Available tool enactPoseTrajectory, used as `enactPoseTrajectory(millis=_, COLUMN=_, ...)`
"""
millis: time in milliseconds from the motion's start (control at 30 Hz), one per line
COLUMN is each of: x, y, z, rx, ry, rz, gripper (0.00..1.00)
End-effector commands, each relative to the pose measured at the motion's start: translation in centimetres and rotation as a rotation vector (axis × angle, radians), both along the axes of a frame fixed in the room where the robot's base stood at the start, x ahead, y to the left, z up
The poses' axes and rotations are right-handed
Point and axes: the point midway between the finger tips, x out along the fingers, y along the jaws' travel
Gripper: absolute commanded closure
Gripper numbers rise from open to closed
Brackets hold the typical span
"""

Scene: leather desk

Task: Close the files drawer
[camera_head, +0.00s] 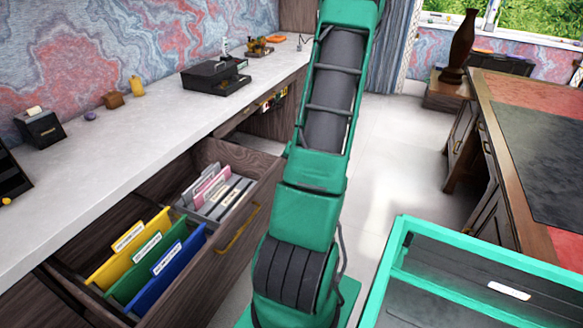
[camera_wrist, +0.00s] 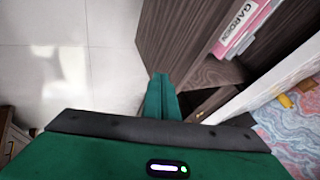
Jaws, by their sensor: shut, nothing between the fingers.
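The files drawer (camera_head: 252,190) is a dark wood drawer pulled out from under the white counter in the head view. It has a brass handle (camera_head: 238,230) and holds yellow, green and blue folders (camera_head: 155,258) and pink and grey files (camera_head: 215,190). In the wrist view the drawer (camera_wrist: 190,35) shows its wooden front and side, with a pink file labelled GARDEN inside. My gripper (camera_wrist: 163,92) is shut and empty, its green fingers close to the drawer's corner; I cannot tell whether they touch. The gripper does not show in the head view.
The white counter (camera_head: 120,160) carries a black printer-like box (camera_head: 213,76) and small items. A desk (camera_head: 540,125) with a red and dark top stands right. A teal-framed tray (camera_head: 450,285) is at lower right. Pale floor (camera_head: 395,140) is open between counter and desk.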

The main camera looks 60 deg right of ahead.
Motion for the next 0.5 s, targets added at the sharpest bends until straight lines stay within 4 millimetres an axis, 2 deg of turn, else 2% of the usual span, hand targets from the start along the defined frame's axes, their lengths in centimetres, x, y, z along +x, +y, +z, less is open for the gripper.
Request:
enactPoseTrajectory(millis=233, x=1.9, y=-1.1, z=-3.1, rx=0.003, ry=0.000, rz=0.001, gripper=1.00)
enactPoseTrajectory(millis=300, x=3.2, y=-1.0, z=-2.8, rx=-0.001, ry=-0.001, rz=0.005, gripper=1.00)
enactPoseTrajectory(millis=500, x=5.1, y=-0.9, z=-2.8, rx=-0.001, ry=0.001, rz=0.002, gripper=1.00)
